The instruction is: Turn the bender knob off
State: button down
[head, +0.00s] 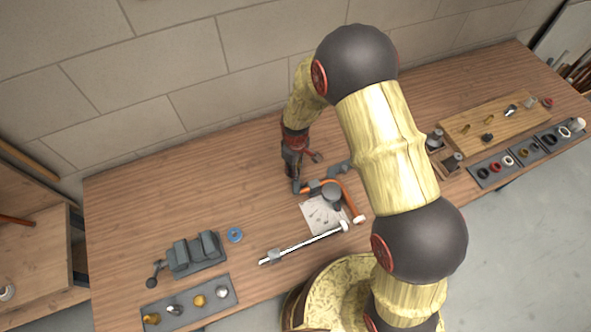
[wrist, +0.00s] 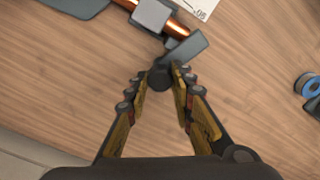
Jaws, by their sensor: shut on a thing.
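The bender (head: 331,190) is a grey tool on the workbench, with an orange-copper pipe (head: 351,198) curving through it. In the wrist view its grey block (wrist: 152,14) and a flat grey lever (wrist: 188,47) show at the top, with a piece of the copper pipe between them. The dark round knob (wrist: 160,78) sits at the near end of the lever. My gripper (wrist: 160,70) is shut on the knob, one fingertip on each side. In the head view my gripper (head: 296,184) points down at the left end of the bender; the knob cannot be made out there.
A white printed sheet (head: 318,222) and a steel bar (head: 303,244) lie in front of the bender. A blue ring (head: 234,234), a grey vise-like block (head: 195,254) and a fittings tray (head: 218,304) are at left. A wooden board (head: 464,145) lies right. Bench left of my gripper is clear.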

jog(key=m+b, duration=0.1)
jog(key=m, duration=0.3)
jog(key=shift+m, duration=0.3)
jog(key=m, duration=0.2)
jog(key=shift+m+b, duration=0.35)
jog(key=shift+m, duration=0.05)
jog(key=m+b, duration=0.1)
jog(key=m, duration=0.5)
jog(key=shift+m, duration=0.3)
jog(key=c, duration=1.5)
grip_release()
jog(key=shift+c, duration=0.2)
jog(key=shift+o, duration=0.2)
jog(key=shift+r, duration=0.1)
